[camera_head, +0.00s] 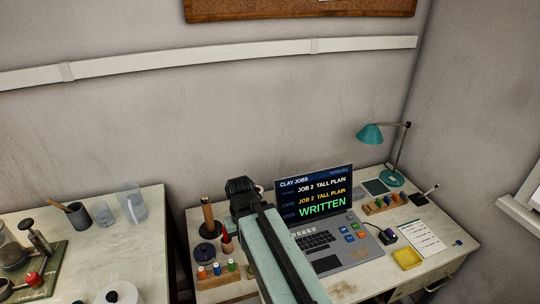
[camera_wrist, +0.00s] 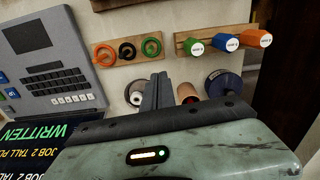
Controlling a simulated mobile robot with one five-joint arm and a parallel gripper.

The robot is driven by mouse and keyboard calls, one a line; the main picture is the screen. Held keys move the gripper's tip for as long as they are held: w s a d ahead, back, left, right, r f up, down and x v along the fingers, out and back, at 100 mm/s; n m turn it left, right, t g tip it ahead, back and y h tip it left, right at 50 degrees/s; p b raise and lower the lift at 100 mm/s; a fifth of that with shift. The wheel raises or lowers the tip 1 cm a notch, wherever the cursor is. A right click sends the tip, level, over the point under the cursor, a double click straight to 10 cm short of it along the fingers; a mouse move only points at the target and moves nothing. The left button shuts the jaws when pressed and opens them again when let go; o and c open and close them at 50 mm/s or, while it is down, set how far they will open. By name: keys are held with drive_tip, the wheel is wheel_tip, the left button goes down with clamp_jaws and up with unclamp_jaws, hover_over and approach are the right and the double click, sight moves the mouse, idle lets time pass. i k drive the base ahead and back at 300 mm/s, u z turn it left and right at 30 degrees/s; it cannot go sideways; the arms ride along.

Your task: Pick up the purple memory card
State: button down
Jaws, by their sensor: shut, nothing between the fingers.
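A small dark block (camera_head: 387,236) with a hint of purple on it sits on the desk right of the laptop. It may hold the purple memory card, but it is too small to tell. The card does not show clearly in either view. My gripper (camera_head: 241,186) is over the desk's left part, left of the laptop screen. In the wrist view my gripper (camera_wrist: 157,93) shows its fingers shut together and empty, pointing toward the desk between the ring board and the spools.
The laptop (camera_head: 330,238) reads "WRITTEN".

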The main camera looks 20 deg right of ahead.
sight(389, 231)
drive_tip(key=z, duration=1.85)
drive_tip(key=i, duration=0.3)
drive_tip(key=u, duration=0.2)
